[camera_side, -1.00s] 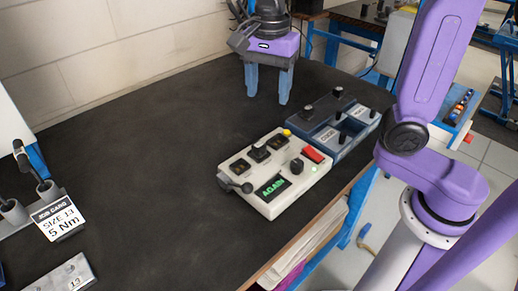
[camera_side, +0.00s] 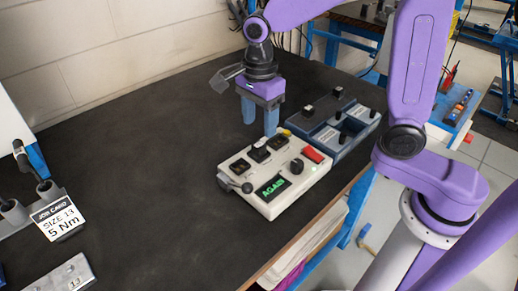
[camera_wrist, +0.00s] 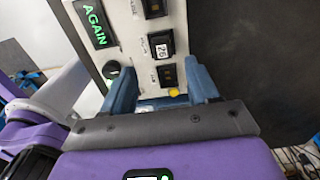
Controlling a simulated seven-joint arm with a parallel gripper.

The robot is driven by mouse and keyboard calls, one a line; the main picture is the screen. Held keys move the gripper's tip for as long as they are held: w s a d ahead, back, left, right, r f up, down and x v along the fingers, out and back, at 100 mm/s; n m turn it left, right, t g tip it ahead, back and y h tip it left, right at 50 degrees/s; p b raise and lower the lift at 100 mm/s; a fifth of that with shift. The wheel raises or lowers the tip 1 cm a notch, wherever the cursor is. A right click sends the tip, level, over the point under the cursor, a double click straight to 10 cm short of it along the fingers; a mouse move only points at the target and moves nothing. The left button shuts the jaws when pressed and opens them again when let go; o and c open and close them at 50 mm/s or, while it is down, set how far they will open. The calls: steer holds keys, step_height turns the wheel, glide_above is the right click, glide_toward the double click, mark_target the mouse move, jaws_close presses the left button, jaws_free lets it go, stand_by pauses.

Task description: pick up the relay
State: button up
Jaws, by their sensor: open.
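The relay appears to be the black block (camera_side: 259,152) standing in the middle socket of the cream test box (camera_side: 225,186). In the wrist view this relay (camera_wrist: 162,47) has a white label reading 26 on top. My gripper (camera_side: 260,122) is open and empty, above and behind the box's back edge in the side view. In the wrist view my gripper's two blue fingers (camera_wrist: 162,82) are spread on either side of the row of sockets, with the relay ahead of them. The fingers look apart from the relay.
The box carries a green AGAIN display (camera_side: 273,187), a red switch (camera_side: 313,154), a black knob (camera_side: 297,166) and a side lever. A dark blue tray (camera_side: 357,121) with black blocks stands right behind it. A job card (camera_side: 58,221) stands left. The dark mat between is clear.

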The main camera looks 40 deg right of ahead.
mark_target(259, 145)
steer(key=shift+w+f, duration=0.15)
steer(key=shift+f, duration=3.45)
jaws_close()
